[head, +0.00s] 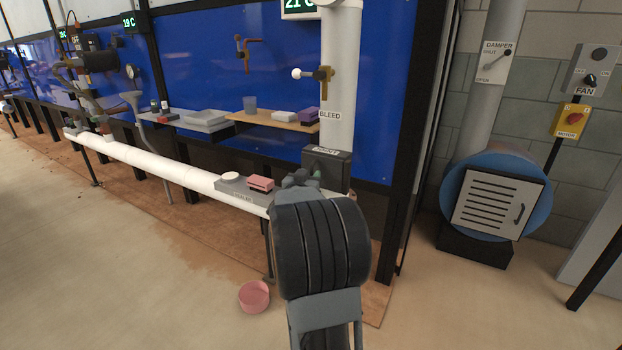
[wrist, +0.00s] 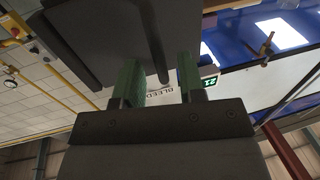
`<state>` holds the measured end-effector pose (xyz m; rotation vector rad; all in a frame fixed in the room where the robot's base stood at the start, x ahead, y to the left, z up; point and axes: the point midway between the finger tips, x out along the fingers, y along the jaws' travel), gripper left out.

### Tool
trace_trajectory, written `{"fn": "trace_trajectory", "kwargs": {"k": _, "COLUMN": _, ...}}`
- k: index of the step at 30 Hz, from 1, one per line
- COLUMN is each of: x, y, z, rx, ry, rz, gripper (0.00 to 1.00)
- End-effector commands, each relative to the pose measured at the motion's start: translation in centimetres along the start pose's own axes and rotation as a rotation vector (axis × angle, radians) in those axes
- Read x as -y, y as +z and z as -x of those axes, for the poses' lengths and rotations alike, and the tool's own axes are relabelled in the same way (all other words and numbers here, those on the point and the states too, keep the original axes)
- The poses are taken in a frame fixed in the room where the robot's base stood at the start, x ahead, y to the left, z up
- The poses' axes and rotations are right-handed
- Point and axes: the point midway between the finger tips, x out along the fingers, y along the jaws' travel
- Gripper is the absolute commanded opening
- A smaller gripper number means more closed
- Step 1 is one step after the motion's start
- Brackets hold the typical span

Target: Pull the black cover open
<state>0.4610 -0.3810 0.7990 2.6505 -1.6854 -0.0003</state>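The black cover (head: 334,166) is a dark box-like panel low on the white vertical pipe, under the BLEED label. My gripper (head: 308,178) is right at its front in the head view, partly hidden by my own arm. In the wrist view, the dark cover (wrist: 95,40) fills the upper left, with a thin dark handle-like bar (wrist: 160,60) running down from it. My gripper (wrist: 159,72) is open there, its two green fingers apart, one on each side of the bar. Gaps show on both sides, so the fingers do not look closed on it.
A grey ledge (head: 230,187) on the white horizontal pipe holds a pink block (head: 261,183) and a round pale piece (head: 231,175) left of my gripper. A wooden shelf (head: 270,123) is behind. Open floor is at left.

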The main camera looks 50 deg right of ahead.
Motion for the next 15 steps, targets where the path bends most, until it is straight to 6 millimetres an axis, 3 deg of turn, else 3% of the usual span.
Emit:
{"fn": "trace_trajectory", "kwargs": {"k": 6, "x": 0.0, "y": 0.0, "z": -1.8, "rx": -0.001, "ry": 0.0, "rz": -0.001, "gripper": 0.36}}
{"fn": "trace_trajectory", "kwargs": {"k": 15, "x": 0.0, "y": 0.0, "z": -2.2, "rx": 0.001, "ry": -0.001, "rz": -0.001, "gripper": 0.36}}
